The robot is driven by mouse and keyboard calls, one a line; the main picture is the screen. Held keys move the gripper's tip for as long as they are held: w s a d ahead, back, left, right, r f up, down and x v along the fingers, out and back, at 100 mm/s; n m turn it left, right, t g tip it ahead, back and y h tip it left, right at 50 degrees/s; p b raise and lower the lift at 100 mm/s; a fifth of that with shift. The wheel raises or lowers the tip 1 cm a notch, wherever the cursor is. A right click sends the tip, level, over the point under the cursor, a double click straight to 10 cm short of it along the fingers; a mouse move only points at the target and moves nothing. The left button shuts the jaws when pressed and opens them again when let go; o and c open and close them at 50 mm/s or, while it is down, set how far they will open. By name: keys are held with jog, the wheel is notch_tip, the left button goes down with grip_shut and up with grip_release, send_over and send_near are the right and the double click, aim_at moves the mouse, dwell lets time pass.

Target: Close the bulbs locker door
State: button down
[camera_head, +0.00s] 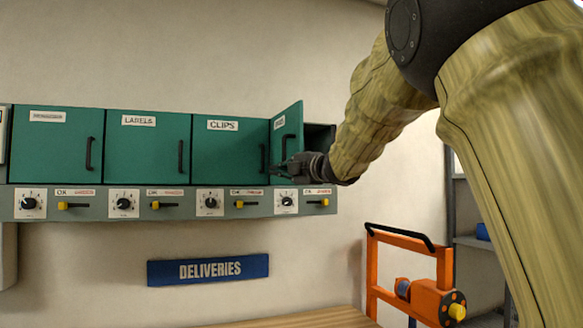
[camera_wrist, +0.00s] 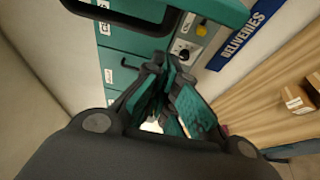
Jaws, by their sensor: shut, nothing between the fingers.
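The rightmost green locker door (camera_head: 294,116) stands partly open in the head view. It is hinged at its left side, and its free right edge swings out toward me. Its small label is too blurred to read surely; a dark handle (camera_head: 284,150) is on its front. The dark locker interior (camera_head: 320,138) shows to its right. My gripper (camera_head: 279,170) is shut and empty, at the lower part of this door. I cannot tell whether it touches the door. In the wrist view, my gripper (camera_wrist: 165,62) shows close to green panels and a dark handle (camera_wrist: 120,20).
Closed green lockers, including LABELS (camera_head: 140,150) and CLIPS (camera_head: 228,155), extend left. A grey ledge (camera_head: 105,210) with knobs and yellow-tipped levers runs below. A blue DELIVERIES sign (camera_head: 208,270) hangs under it. An orange frame (camera_head: 405,270) stands lower right, beside a wooden surface (camera_head: 310,318).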

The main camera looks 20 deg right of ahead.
jog(key=d, duration=0.4)
jog(key=shift+w+p, duration=0.1)
jog(key=shift+p, duration=0.2)
jog(key=shift+d, duration=0.1)
